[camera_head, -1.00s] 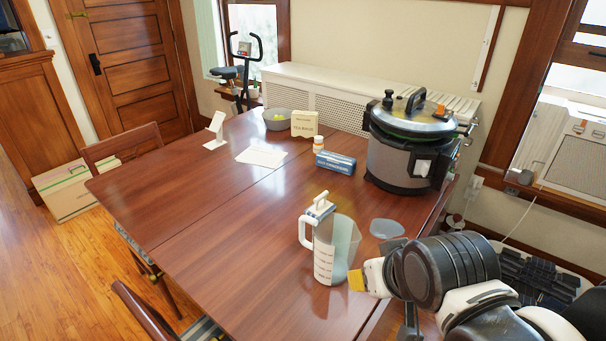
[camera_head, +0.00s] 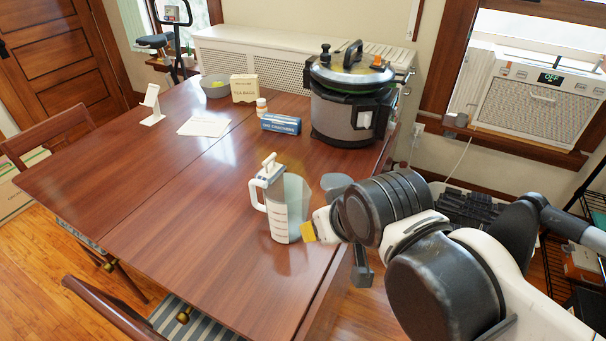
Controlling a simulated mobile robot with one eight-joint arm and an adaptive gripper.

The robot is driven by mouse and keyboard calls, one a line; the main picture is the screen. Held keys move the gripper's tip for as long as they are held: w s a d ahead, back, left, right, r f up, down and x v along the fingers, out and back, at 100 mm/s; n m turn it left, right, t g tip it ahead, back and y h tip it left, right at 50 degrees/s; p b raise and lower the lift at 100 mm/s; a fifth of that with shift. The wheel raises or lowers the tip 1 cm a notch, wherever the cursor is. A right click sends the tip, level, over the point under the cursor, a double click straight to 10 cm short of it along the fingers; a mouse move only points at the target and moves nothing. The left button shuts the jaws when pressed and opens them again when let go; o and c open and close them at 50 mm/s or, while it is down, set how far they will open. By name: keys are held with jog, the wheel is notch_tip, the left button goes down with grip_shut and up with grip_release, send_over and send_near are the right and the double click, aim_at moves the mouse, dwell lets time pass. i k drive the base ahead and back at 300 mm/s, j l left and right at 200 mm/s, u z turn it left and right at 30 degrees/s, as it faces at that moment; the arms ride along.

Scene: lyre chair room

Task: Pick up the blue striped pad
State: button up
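A blue and white striped pad (camera_head: 190,319) lies on the seat of the wooden chair at the bottom of the view, partly cut off by the lower edge. A sliver of a similar striped pad (camera_head: 74,229) shows at the chair on the left, mostly hidden by the table. My gripper (camera_head: 312,230), with a yellow tip, is at the end of my arm over the table's right side, up and to the right of the nearer pad and apart from it. Whether its fingers are open or shut is unclear.
The wooden table (camera_head: 140,180) fills the middle. A measuring pitcher (camera_head: 280,210) stands close beside my gripper. A pressure cooker (camera_head: 345,110), a blue box (camera_head: 281,123) and a tea bags box (camera_head: 244,88) stand farther back. A chair back (camera_head: 105,312) rises beside the nearer pad.

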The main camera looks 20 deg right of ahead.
aim_at(270, 168)
jog(key=i+l+u, duration=0.35)
jog(key=l, duration=0.25)
jog(key=i+l+u, duration=0.1)
jog(key=l+u, duration=0.25)
jog(key=l, duration=0.2)
jog(key=i+l+u, duration=0.1)
jog(key=l+u, duration=0.25)
jog(key=l, duration=0.35)
jog(key=l+u, duration=0.35)
jog(key=l, duration=0.3)
